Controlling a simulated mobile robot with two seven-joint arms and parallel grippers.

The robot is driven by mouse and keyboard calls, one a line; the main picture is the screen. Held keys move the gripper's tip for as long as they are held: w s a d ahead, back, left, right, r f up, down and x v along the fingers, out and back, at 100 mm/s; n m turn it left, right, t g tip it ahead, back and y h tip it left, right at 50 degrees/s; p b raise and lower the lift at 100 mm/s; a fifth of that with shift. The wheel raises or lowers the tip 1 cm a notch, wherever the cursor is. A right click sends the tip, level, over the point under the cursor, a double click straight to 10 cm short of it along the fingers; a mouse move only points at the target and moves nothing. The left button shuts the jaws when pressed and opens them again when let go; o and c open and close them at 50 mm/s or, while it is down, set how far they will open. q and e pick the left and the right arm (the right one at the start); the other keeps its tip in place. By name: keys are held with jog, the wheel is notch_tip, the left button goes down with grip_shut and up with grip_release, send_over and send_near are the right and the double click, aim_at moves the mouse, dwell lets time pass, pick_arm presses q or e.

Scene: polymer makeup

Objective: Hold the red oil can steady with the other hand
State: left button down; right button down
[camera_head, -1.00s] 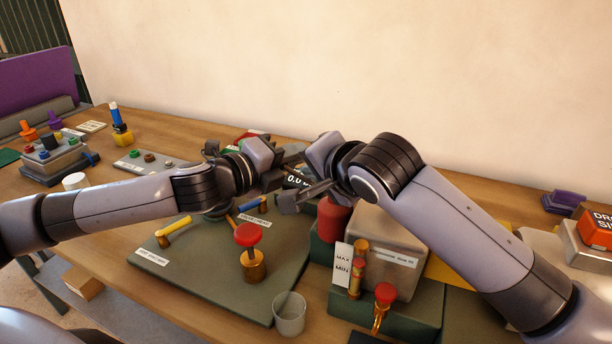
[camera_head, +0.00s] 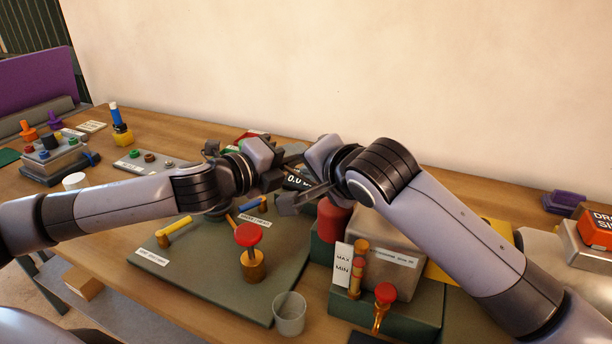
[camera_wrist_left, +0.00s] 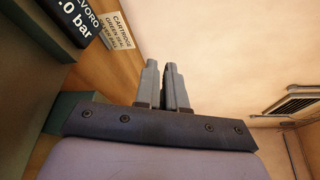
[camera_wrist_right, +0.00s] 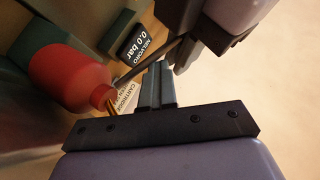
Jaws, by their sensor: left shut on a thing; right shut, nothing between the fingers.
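The red oil can (camera_head: 333,216) stands on the dark green base, partly hidden by my right arm. In the right wrist view the red can (camera_wrist_right: 65,78) lies left of my right fingers, its narrow neck toward them. My right gripper (camera_head: 289,203) is shut and empty; its fingers (camera_wrist_right: 158,84) are close together, seemingly apart from the can. My left gripper (camera_head: 293,154) is behind it, above the back of the bench. Its fingers (camera_wrist_left: 167,84) are nearly together on something thin that I cannot identify. A thin dark rod (camera_wrist_right: 150,62) shows beside it in the right wrist view.
A black pressure display (camera_head: 296,182) is partly hidden behind the grippers. A grey-brown box (camera_head: 385,245) and red-knobbed brass valve (camera_head: 384,296) stand close to the can. A clear cup (camera_head: 290,315) is at the front. The pale wall rises behind.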

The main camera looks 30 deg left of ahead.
jog(key=shift+s+a+f, duration=0.3)
jog(key=shift+s+f, duration=0.3)
jog(key=shift+f, duration=0.3)
jog(key=shift+s+d+r, duration=0.2)
jog(key=shift+d+r, duration=0.05)
jog(key=shift+r, duration=0.4)
jog(key=shift+s+d+r, duration=0.15)
jog(key=shift+d+r, duration=0.1)
jog(key=shift+r, duration=0.05)
jog(key=shift+w+d+r, duration=0.15)
jog(key=shift+d+r, duration=0.2)
jog(key=shift+r, duration=0.5)
jog(key=shift+w+d+r, duration=0.1)
jog(key=shift+d+r, duration=0.25)
jog(key=shift+r, duration=0.45)
jog(key=shift+w+d+r, duration=0.15)
jog(key=shift+d+r, duration=0.2)
jog(key=shift+r, duration=0.5)
jog(key=r, duration=0.1)
jog(key=d+r, duration=0.1)
jog(key=r, duration=0.1)
jog(key=w+r, duration=0.1)
jog(key=r, duration=0.1)
jog(key=shift+d, duration=0.35)
